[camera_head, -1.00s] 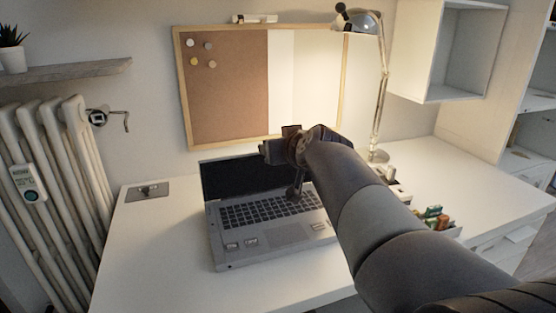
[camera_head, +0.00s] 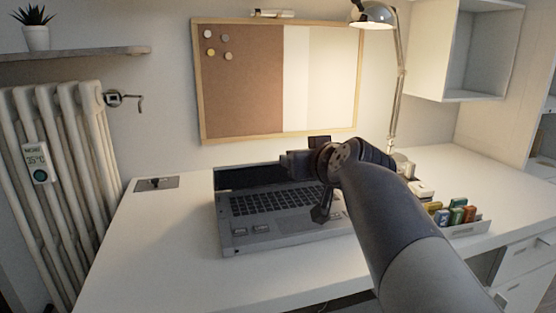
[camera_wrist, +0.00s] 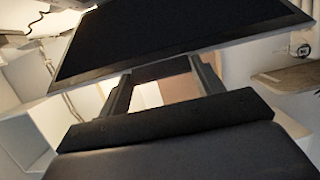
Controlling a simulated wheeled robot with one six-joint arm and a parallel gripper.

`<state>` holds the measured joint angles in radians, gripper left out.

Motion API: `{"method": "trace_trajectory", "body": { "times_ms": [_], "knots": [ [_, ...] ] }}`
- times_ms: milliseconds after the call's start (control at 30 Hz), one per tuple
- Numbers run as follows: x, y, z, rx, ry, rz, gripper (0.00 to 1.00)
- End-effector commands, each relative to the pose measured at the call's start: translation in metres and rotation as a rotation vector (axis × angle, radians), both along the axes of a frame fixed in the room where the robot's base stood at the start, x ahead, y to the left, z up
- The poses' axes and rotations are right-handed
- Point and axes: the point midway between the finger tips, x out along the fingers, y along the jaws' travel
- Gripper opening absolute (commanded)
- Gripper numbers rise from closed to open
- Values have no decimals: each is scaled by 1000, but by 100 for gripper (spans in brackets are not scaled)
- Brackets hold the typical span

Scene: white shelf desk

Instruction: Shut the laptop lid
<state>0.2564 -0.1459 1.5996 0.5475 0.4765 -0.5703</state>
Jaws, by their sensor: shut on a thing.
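The grey laptop (camera_head: 275,235) sits open on the desk, with its keyboard facing up. Its dark lid (camera_head: 245,178) stands at the back and leans forward over the keyboard. In the wrist view the lid (camera_wrist: 180,35) fills the top as a broad black panel with a thin pale edge. My gripper (camera_wrist: 160,72) reaches up to that edge. It is shut on the lid, though the exact contact is hard to see. In the head view my gripper (camera_head: 305,165) is in front of the lid's right part and hides it.
A rack of coloured items (camera_head: 457,216) stands right of the laptop, near my arm. A lamp (camera_head: 402,85) rises behind it. A small dark plate (camera_head: 156,184) lies at the back left. The desk (camera_head: 165,255) is clear left of the laptop.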

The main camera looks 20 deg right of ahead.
Motion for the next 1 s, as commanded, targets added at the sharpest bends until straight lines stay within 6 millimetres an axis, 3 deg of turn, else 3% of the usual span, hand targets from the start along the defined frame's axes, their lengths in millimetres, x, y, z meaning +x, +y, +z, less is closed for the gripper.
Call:
{"method": "trace_trajectory", "body": {
  "times_ms": [100, 633, 667, 900, 1000],
  "knots": [
    [0, 0, -10, 2, 13, 3, 23],
    [-1, 0, -12, 2, 16, 4, 22],
    [-1, 0, -12, 2, 16, 3, 66],
    [-1, 0, -9, 2, 9, 2, 85],
    [-1, 0, -8, 2, 8, 2, 85]
  ]
}}
